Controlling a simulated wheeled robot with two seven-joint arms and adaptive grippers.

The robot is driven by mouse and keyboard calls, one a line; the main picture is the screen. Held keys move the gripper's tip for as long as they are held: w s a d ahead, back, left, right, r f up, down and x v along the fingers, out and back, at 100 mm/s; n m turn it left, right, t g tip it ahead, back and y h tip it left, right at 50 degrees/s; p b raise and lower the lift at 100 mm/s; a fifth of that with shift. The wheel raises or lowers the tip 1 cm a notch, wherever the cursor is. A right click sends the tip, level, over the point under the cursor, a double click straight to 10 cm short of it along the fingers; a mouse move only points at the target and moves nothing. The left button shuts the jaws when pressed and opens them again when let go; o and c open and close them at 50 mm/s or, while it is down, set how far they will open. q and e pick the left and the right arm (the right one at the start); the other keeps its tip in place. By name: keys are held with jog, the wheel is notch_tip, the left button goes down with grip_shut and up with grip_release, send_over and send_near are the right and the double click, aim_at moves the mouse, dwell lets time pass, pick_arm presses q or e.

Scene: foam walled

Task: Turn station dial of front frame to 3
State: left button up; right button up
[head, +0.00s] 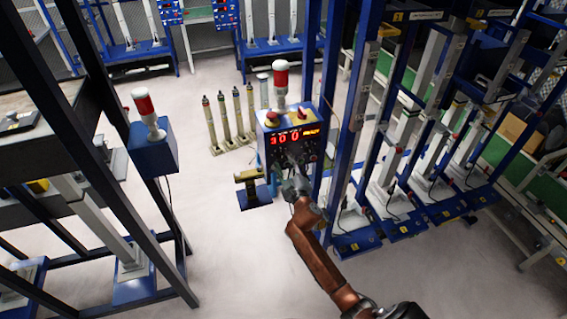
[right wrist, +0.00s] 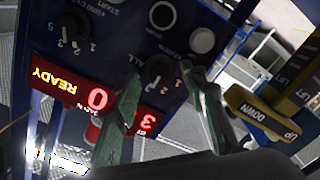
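The front frame's blue control box (head: 271,119) stands in the middle of the head view, with lit red digits and a red-and-white lamp on top. In the right wrist view its panel (right wrist: 115,20) appears turned around. The station dial (right wrist: 158,72) is a black knob with small numbers around it; I cannot surely read its pointer. My right gripper (head: 297,178) is at the panel's lower part. In the right wrist view its two fingers (right wrist: 163,85) are apart, with the dial between their tips; contact is unclear. My left gripper is not in view.
A second black dial (right wrist: 70,24) and round buttons (right wrist: 202,40) are near the station dial. A yellow UP/DOWN lever part (right wrist: 265,112) is at the right. Blue frame posts (head: 352,130) stand right of the box. Open floor (head: 215,230) lies to the left.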

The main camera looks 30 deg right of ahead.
jog(key=v, duration=1.2)
jog(key=shift+d+f, duration=0.1)
